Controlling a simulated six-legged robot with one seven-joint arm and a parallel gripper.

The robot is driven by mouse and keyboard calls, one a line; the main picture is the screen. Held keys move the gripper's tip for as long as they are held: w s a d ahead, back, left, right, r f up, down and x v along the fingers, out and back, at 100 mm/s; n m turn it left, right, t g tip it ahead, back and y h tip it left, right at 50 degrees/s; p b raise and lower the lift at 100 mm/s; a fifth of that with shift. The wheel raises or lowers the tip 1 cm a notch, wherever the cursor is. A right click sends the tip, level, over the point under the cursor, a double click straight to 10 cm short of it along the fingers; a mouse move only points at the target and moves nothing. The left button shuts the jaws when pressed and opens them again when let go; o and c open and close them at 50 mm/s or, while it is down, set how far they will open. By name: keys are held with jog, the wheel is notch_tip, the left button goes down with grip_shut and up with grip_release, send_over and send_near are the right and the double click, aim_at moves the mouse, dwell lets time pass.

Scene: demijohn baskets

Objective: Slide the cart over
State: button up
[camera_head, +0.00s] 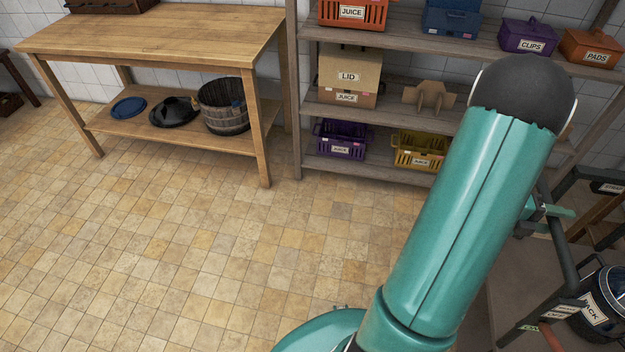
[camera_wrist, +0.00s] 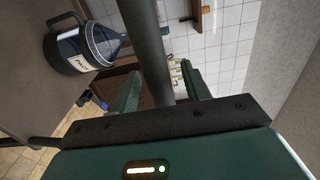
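The cart has a dark metal bar (camera_head: 559,238) and a grey-brown deck (camera_head: 510,285) at the right of the head view, partly hidden by my arm. In the wrist view a dark round bar (camera_wrist: 146,35) runs down between the two green fingers of my gripper (camera_wrist: 160,80). The fingers stand apart, with gaps beside the bar, so the gripper looks open around it. In the head view green finger parts of my gripper (camera_head: 548,211) show beside the cart's bar. A dark demijohn (camera_head: 600,305) with a white label is at the lower right; it also shows in the wrist view (camera_wrist: 85,48).
A wooden table (camera_head: 160,40) with a lower shelf holding a wooden tub (camera_head: 223,106) and lids stands at the upper left. A shelf rack (camera_head: 400,110) with labelled boxes and baskets stands at the back wall. The tiled floor (camera_head: 180,230) at left and centre is clear.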

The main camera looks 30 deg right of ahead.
jog(key=v, duration=1.2)
dwell(0.4)
